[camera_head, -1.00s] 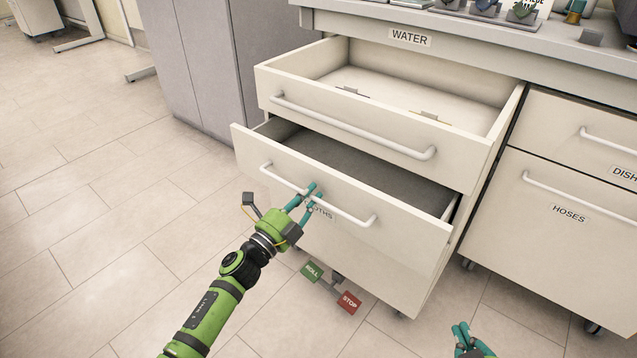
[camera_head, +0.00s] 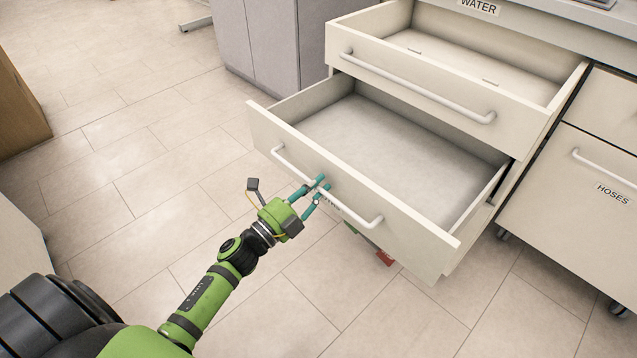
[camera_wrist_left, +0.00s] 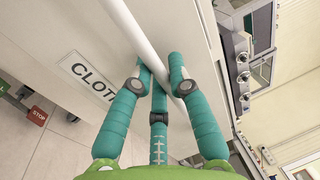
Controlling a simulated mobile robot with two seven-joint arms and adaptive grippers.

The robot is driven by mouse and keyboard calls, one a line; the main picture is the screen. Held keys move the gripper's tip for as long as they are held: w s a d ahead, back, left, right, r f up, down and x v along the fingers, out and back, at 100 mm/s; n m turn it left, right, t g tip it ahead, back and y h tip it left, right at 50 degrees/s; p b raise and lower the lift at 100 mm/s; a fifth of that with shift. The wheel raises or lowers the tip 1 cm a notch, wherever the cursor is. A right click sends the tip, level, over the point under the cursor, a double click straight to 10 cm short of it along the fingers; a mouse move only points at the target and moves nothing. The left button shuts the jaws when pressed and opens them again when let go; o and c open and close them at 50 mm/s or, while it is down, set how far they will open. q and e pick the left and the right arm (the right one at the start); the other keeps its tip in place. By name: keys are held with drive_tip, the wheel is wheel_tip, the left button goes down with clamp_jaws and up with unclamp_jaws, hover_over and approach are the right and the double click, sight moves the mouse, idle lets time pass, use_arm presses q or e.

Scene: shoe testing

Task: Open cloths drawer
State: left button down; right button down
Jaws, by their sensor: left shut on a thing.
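The cloths drawer (camera_head: 390,217) is the lower white drawer, pulled well out, and its inside looks empty. Its front has a white bar handle (camera_head: 366,221). My left gripper (camera_head: 316,191) is shut on the middle of this handle, with green-blue fingers on both sides of the bar. In the left wrist view the fingers (camera_wrist_left: 163,83) close around the white bar, next to the drawer's label (camera_wrist_left: 86,76), which reads "CLOT" before it is covered. The label is mostly hidden by the gripper in the head view. My right gripper is not in view.
The water drawer (camera_head: 440,104) above is also open, but less far. The hoses unit (camera_head: 585,180) stands at the right. A grey cabinet (camera_head: 262,40) stands behind at the left. A red sign (camera_head: 385,258) is partly hidden below the drawer. The floor at the left is clear.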

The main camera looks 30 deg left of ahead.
use_arm(q)
drive_tip(key=c, duration=1.1)
unclamp_jaws()
drive_tip(key=shift+c, duration=0.2)
drive_tip(key=v, duration=1.2)
